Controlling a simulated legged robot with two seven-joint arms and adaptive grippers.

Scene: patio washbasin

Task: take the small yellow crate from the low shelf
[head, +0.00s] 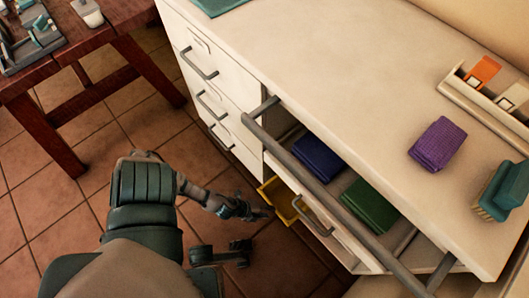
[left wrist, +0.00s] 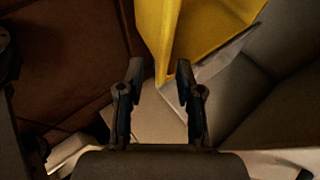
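The small yellow crate (head: 285,203) shows low beside the cabinet in the head view, partly hidden by the cabinet and the open drawer above it. My left gripper (head: 257,230) is just left of the crate, low over the tiled floor. I cannot tell whether a finger touches the crate. The low shelf is mostly hidden. My right gripper is not in view.
An open drawer (head: 330,190) with a grey front bar juts out above the crate and holds a blue cloth (head: 318,157) and a green cloth (head: 370,205). A purple cloth (head: 437,144) and a brush (head: 503,190) lie on the countertop. A wooden table (head: 75,50) stands at the upper left.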

